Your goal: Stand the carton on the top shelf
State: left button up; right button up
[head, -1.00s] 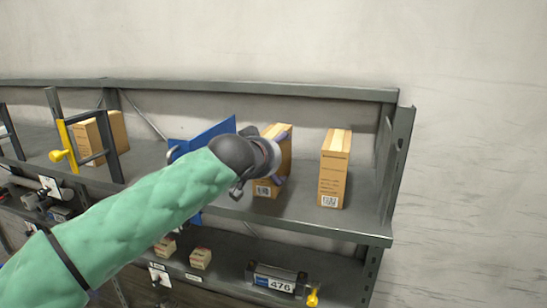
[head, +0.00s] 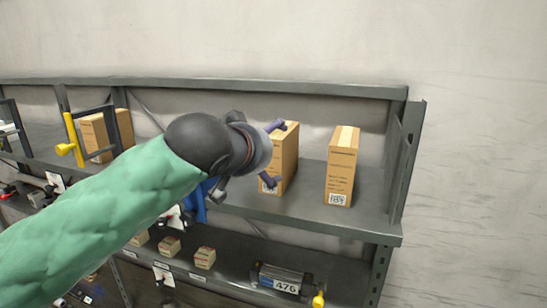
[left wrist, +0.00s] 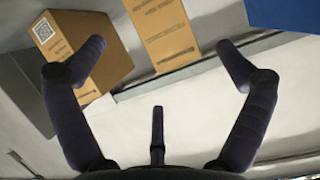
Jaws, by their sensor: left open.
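A tan carton (head: 285,160) stands upright on the top shelf (head: 360,222), with a similar upright carton (head: 342,165) to its right. In the left wrist view, one carton (left wrist: 162,35) shows between the fingers, beyond their tips. The other carton (left wrist: 90,40), with a printed label, is at upper left, behind a finger. My left gripper (head: 270,153) is open at the left side of the nearer-to-hand carton, its fingers (left wrist: 160,50) spread apart with nothing clamped. Part of that carton is hidden by the fingers. My right gripper is out of view.
Blue material (head: 198,205) shows below my arm, and a blue surface (left wrist: 285,12) in the left wrist view. A yellow-handled frame (head: 72,140) and more cartons (head: 97,135) stand at left. A grey upright (head: 408,165) closes the shelf's right end. The lower shelf holds small boxes (head: 204,257).

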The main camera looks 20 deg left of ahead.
pick_arm(q)
jog(key=shift+v, duration=1.05)
